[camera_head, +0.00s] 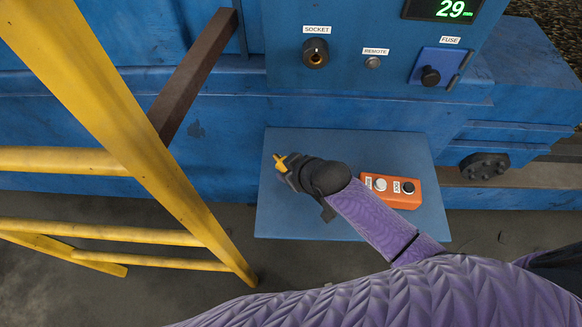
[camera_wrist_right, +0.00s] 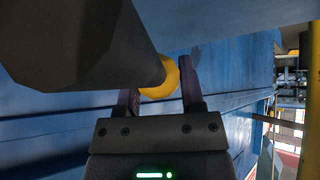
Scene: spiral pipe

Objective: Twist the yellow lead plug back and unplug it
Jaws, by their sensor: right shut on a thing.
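The yellow lead plug (camera_head: 280,162) shows as a small yellow piece at the tip of my right gripper (camera_head: 285,168), over the left part of the blue shelf. In the right wrist view, a yellow round part (camera_wrist_right: 168,78) sits between the two fingers of my right gripper (camera_wrist_right: 160,88), which is shut on it. A thick dark cylinder joins the yellow part and fills the upper left of that view. The socket (camera_head: 315,53) on the blue panel is apart from the plug, with a brass-coloured centre showing. Whether the plug touches the shelf I cannot tell. My left gripper is not in view.
The blue shelf (camera_head: 290,220) carries an orange button box (camera_head: 402,190) beside my right forearm. A yellow railing (camera_head: 130,130) stands at the left, with a brown beam behind it. The panel also has a remote knob (camera_head: 373,62), a fuse holder (camera_head: 430,75) and a green display.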

